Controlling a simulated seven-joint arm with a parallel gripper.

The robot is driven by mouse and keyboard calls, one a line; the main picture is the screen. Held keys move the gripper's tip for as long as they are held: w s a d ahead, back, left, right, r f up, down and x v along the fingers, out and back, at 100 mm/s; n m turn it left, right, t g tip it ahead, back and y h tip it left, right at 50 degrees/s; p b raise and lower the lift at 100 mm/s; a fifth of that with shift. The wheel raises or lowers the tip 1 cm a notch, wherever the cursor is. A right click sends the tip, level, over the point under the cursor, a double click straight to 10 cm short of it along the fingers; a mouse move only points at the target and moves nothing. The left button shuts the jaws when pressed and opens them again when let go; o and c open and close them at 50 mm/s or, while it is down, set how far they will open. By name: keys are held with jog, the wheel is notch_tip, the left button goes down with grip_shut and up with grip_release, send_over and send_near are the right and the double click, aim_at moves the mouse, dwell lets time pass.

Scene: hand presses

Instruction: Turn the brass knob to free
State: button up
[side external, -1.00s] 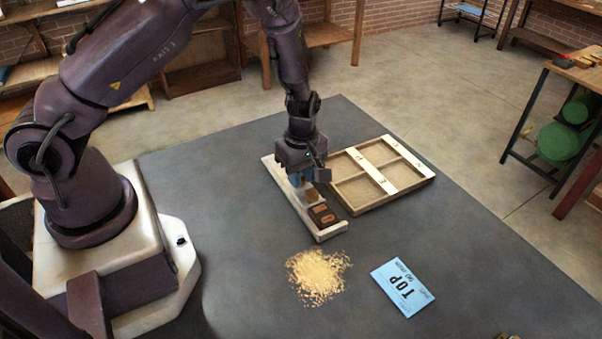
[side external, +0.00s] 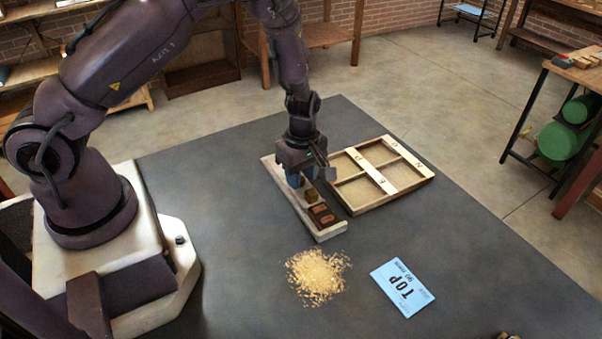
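My gripper (side external: 308,180) points down over the long, pale-edged tray (side external: 328,233) in the middle of the table. A small brass-brown piece (side external: 312,195), which looks like the knob, shows in the tray just below and in front of my gripper. I cannot tell whether the fingers touch it. A blue part shows at the left of the gripper and a grey part sticks out at its right. The finger gap is too small and partly hidden to read. Two reddish-brown blocks (side external: 322,213) lie at the tray's near end.
A wooden frame tray (side external: 427,180) with several compartments and pale lettered strips adjoins on the right. The grey table (side external: 480,250) is clear at right.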

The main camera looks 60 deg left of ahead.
aim_at(302, 177)
notch_tip(302, 177, up, 13)
dwell(0.5)
jog(key=shift+w, duration=0.1)
jog(key=s+d+r+m+t, duration=0.3)
jog(key=s+r+m+t, duration=0.2)
jog(key=s+r+m, duration=1.2)
notch_tip(302, 177, up, 2)
jog(key=m, duration=0.2)
jog(key=shift+s+d+m+t, duration=0.2)
jog(key=shift+s+m+t, duration=0.1)
jog(key=shift+t, duration=0.1)
